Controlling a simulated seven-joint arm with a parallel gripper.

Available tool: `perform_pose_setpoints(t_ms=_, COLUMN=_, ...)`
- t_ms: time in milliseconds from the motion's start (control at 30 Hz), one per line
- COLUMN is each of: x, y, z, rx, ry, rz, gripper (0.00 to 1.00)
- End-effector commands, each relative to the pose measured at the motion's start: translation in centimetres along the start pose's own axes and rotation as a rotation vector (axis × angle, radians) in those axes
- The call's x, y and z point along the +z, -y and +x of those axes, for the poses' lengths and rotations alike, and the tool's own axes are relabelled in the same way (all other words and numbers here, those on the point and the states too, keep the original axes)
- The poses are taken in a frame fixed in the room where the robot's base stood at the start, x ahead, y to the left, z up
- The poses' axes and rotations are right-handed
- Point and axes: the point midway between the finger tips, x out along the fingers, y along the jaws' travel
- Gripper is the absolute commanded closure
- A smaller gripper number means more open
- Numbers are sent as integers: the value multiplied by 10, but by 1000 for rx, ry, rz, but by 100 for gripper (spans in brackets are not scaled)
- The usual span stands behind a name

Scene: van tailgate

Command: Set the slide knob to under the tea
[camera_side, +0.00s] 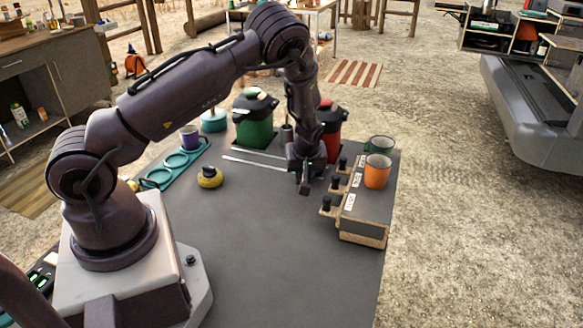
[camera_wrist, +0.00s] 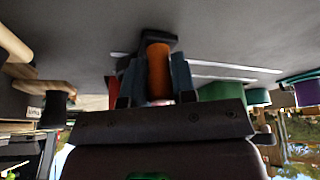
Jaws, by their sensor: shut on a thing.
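My gripper (camera_side: 304,183) points down low over the dark table, at the right end of two pale slide lines (camera_side: 262,166). In the wrist view my gripper's two bluish fingers (camera_wrist: 156,80) are closed on the sides of an orange-brown cylinder with a black end, which looks like the slide knob (camera_wrist: 158,68). The pale lines also show in the wrist view (camera_wrist: 235,67), on both sides of the knob. In the side view the knob's grip is hidden by my gripper. Small white labels (camera_side: 349,201) lie on the box at right; I cannot read which says tea.
The wooden-sided box (camera_side: 362,232) right of my gripper has several black-topped pegs (camera_side: 326,204) and carries orange (camera_side: 377,172) and green (camera_side: 379,145) mugs. Green (camera_side: 254,125) and red (camera_side: 331,140) canisters stand behind. A yellow round object (camera_side: 209,178) sits left. The front table is clear.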

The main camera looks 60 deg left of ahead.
Motion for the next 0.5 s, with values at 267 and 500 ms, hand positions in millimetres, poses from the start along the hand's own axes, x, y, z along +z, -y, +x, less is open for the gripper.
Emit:
perform_pose_setpoints(t_ms=267, x=3, y=-8, z=-2, rx=18, ry=0, rz=4, gripper=71)
perform_pose_setpoints(t_ms=500, x=2, y=-6, z=-2, rx=13, ry=0, rz=3, gripper=49)
